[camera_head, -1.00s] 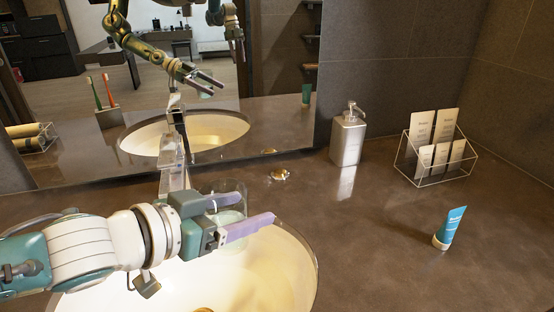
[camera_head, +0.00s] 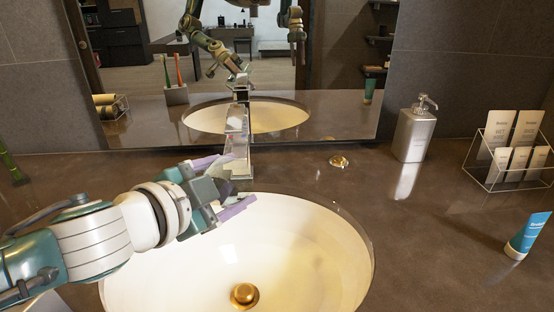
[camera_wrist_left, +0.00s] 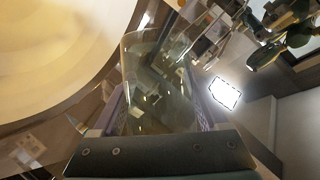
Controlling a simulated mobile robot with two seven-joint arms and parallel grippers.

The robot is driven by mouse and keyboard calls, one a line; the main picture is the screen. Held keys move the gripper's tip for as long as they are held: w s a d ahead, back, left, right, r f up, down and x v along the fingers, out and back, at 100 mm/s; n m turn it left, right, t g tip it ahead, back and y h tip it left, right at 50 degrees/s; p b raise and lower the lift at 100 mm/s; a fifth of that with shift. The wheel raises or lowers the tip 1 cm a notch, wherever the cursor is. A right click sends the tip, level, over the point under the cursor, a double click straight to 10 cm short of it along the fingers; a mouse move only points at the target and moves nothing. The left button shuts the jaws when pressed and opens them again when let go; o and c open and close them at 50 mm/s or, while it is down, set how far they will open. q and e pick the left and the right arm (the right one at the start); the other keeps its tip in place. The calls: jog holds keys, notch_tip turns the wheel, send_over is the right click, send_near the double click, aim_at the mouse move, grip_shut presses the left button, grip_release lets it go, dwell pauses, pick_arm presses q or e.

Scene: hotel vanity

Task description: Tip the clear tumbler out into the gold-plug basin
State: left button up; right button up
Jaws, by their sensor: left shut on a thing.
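The clear tumbler (camera_head: 224,188) is held between the fingers of my left gripper (camera_head: 221,184) over the back left part of the basin. In the left wrist view the tumbler (camera_wrist_left: 158,85) fills the space between the two fingers. It looks tilted in the head view, but its exact angle and contents are hard to make out. The white basin (camera_head: 318,240) has a gold plug (camera_head: 244,295) at its bottom, in front of and below the gripper. My right gripper is not directly in view.
A tall faucet (camera_head: 237,150) stands right behind the held tumbler. A soap dispenser (camera_head: 414,130), a wire card rack (camera_head: 510,160) and a blue tube (camera_head: 528,236) stand to the right. The mirror (camera_head: 330,80) is behind. The counter right of the basin is mostly clear.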

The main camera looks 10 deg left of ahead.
pick_arm(q)
jog(key=m+b, duration=0.1)
jog(key=m+t+y+b, duration=0.1)
jog(key=d+m+b, duration=0.1)
jog(key=shift+s+m+t+y+b, duration=0.3)
jog(key=shift+m+t, duration=0.1)
jog(key=shift+w+a+f+m+t+b, duration=0.1)
jog(key=shift+f+m+t+b, duration=0.4)
jog(key=shift+m+b, duration=1)
jog(key=shift+s+f+m+t+b, duration=0.1)
jog(key=shift+f+m+t+b, duration=0.45)
jog(key=shift+b, duration=1.65)
jog(key=shift+w+a+f+m+t+b, duration=0.1)
jog(key=shift+f+m+t+b, duration=0.3)
jog(key=shift+m+b, duration=1.25)
jog(key=shift+r, duration=0.15)
jog(key=shift+d, duration=0.1)
